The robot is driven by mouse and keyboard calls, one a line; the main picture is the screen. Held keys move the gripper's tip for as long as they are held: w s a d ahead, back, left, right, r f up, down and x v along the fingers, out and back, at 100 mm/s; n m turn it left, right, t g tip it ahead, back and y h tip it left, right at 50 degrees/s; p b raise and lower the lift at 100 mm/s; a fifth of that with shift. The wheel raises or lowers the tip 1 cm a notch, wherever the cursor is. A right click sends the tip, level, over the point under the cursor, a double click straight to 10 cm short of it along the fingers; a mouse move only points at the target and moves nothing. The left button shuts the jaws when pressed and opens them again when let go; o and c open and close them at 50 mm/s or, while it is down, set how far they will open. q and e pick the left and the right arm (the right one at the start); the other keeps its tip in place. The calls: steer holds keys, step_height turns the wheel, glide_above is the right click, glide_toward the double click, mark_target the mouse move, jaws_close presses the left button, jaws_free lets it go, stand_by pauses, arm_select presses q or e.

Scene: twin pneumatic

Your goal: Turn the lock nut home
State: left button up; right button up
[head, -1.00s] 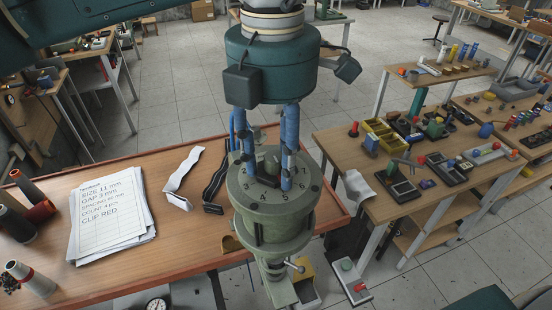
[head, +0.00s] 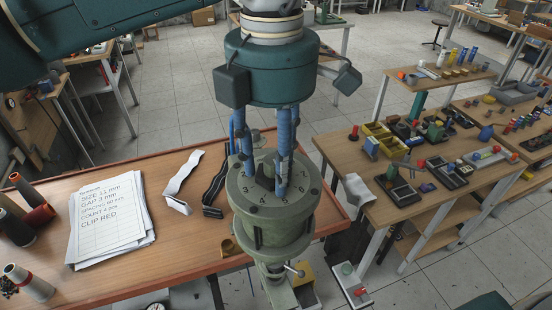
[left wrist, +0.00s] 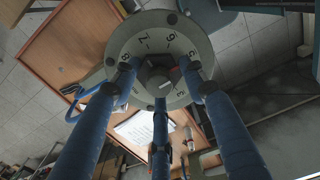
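A grey-green round fixture (head: 268,226) with a numbered dial face stands upright at the edge of the wooden bench. A dark block-like piece, seemingly the lock nut (head: 265,171), sits at the middle of its face. It also shows in the left wrist view (left wrist: 160,77). My left gripper (head: 267,182) points straight down over the dial, with three long blue fingers spread around the nut. In the left wrist view the fingertips (left wrist: 161,80) look apart from the nut, over the dial face; the fingers partly hide both. My right gripper is not in view.
On the wooden bench (head: 125,268) lie printed sheets (head: 110,218), a white strap (head: 183,181) and a black strap (head: 214,185). Another bench with small parts (head: 420,165) stands at the right.

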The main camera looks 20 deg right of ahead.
arm_select(q)
steer(key=o, duration=0.3)
steer(key=shift+a, duration=0.35)
steer(key=shift+d+r, duration=0.1)
steer(key=shift+r, duration=0.1)
step_height(320, 180, up, 12)
steer(key=shift+f, duration=0.15)
